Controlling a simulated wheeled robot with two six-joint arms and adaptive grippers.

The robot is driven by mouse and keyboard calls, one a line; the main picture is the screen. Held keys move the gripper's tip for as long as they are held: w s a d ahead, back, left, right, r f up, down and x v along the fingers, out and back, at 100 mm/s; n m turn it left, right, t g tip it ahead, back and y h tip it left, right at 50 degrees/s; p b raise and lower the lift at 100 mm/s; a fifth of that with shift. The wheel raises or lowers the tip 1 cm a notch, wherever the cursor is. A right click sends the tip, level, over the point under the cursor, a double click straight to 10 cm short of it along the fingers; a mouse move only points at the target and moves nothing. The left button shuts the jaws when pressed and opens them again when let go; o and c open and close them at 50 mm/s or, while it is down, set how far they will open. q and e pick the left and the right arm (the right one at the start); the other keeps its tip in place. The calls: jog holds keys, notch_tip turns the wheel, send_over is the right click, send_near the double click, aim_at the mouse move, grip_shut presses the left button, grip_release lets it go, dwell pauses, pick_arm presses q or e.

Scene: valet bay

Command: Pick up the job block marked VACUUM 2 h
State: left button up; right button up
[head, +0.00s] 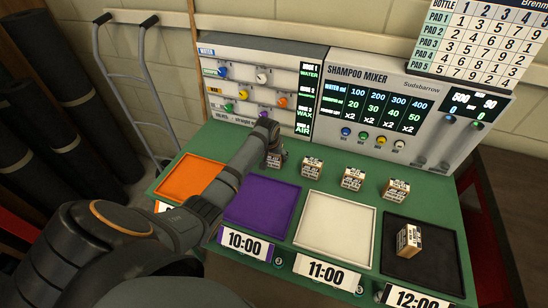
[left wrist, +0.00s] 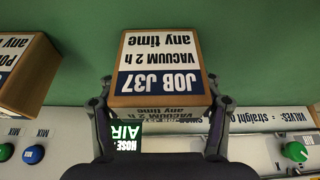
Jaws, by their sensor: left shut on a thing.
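The job block marked VACUUM 2 h (left wrist: 160,60) fills the middle of the left wrist view. It is a wooden cube with a white and dark blue label reading JOB J37, VACUUM 2 h, any time, seen upside down. My left gripper (left wrist: 162,100) is shut on it, one finger on each side. In the head view the block (head: 275,160) shows small under my left gripper (head: 272,150), at the back of the green table. I cannot tell whether it touches the table. My right gripper is not in view.
More job blocks (head: 311,168) (head: 352,179) (head: 396,190) stand to the right in a row; one (head: 408,241) sits in the black tray (head: 425,271). Orange (head: 190,177), purple (head: 262,205) and white (head: 335,228) trays lie in front. The shampoo mixer (head: 400,105) and valve panel (head: 255,65) stand behind.

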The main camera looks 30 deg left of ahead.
pick_arm(q)
jog(key=shift+r, duration=0.1)
jog(key=shift+r, duration=0.25)
jog(key=v, duration=0.3)
jog(key=shift+w+r+b, duration=0.2)
jog(key=shift+w+b, duration=0.15)
jog(key=shift+b, duration=0.05)
jog(key=s+d+r+b, duration=0.1)
jog(key=s+d+r, duration=0.7)
jog(key=s, duration=0.3)
jog(key=shift+r, duration=0.55)
